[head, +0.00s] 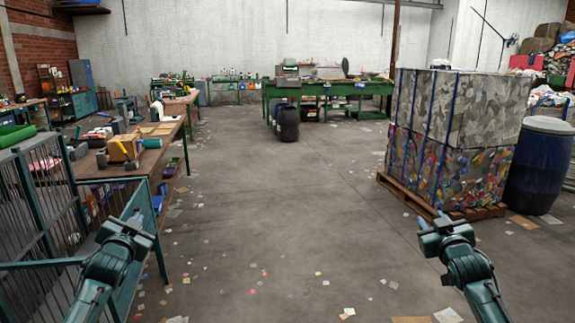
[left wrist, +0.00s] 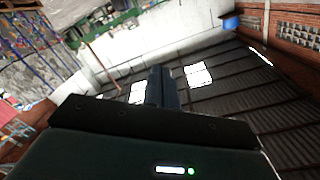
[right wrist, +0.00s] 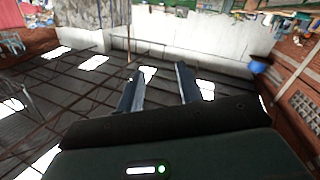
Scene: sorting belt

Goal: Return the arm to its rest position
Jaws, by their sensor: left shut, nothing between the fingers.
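My left gripper (head: 134,218) is raised at the lower left of the head view, beside the metal railing. In the left wrist view its two fingers (left wrist: 162,84) are together with nothing between them. My right gripper (head: 432,219) is raised at the lower right of the head view, in front of the pallet. In the right wrist view its fingers (right wrist: 158,86) stand apart with a clear gap and nothing between. Both wrist views show mostly roof and walls, tilted.
A metal railing (head: 35,185) and a cluttered workbench (head: 100,170) stand at the left. Stacked bales (head: 450,120) on a wooden pallet (head: 400,192) and a blue barrel (head: 537,168) stand at the right. The concrete floor (head: 290,215) between is open, with scattered scraps.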

